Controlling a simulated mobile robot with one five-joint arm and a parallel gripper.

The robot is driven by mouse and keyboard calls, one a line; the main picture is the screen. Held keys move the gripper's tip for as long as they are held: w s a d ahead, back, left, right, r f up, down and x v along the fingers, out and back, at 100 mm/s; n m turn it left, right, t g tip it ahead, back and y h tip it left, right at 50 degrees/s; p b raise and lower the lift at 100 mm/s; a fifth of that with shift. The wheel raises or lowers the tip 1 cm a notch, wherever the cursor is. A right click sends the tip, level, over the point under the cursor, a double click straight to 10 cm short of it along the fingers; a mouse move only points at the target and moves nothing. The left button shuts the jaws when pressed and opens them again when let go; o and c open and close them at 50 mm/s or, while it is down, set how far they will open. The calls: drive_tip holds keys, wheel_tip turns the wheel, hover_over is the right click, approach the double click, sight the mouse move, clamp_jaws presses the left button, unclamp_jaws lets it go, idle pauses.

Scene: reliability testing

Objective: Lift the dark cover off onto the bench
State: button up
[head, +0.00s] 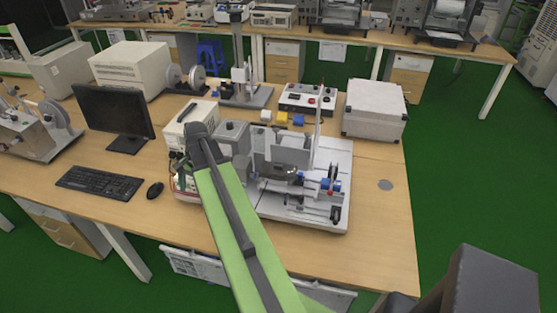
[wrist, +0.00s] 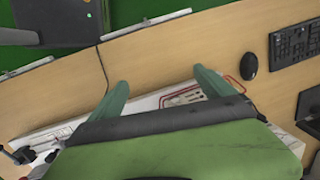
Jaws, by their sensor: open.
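The test machine stands on a white base plate (head: 330,210) on the wooden bench (head: 385,235) in the head view. A grey block-like part (head: 290,153) sits on the machine. I cannot tell for sure whether it is the dark cover. My gripper (head: 181,172) is low at the left end of the machine, in front of a white instrument box, partly hidden by my green arm. In the wrist view my gripper (wrist: 160,77) has its two green fingers wide apart with only bench and a pale panel edge behind them. It holds nothing.
A monitor (head: 113,112), keyboard (head: 99,183) and mouse (head: 155,190) are to the left. A white case (head: 375,109) and a control box (head: 306,100) stand behind the machine. Bare bench lies along the right side and front edge.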

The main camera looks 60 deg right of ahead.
drive_tip(key=s+d+r+m+t+p, duration=0.1)
drive_tip(key=s+d+r+m+p, duration=0.2)
drive_tip(key=d, duration=0.6)
drive_tip(key=s+d+r+m+p, duration=0.1)
drive_tip(key=s+d+r+m, duration=0.35)
drive_tip(key=d, duration=0.35)
drive_tip(key=m+t+p, duration=0.2)
drive_tip(key=m+p, duration=0.2)
drive_tip(key=m, duration=0.6)
approach(279, 165)
drive_tip(key=b+x, duration=0.5)
drive_tip(key=b, duration=0.6)
drive_tip(key=shift+s+f+b, duration=0.1)
drive_tip(key=shift+f+b, duration=0.05)
drive_tip(key=shift+b, duration=0.2)
drive_tip(key=shift+a+f, duration=0.1)
drive_tip(key=b+x, duration=0.5)
drive_tip(key=shift+f, duration=0.1)
drive_tip(key=shift+r, duration=0.2)
drive_tip(key=shift+c, duration=0.4)
drive_tip(key=c, duration=1.4)
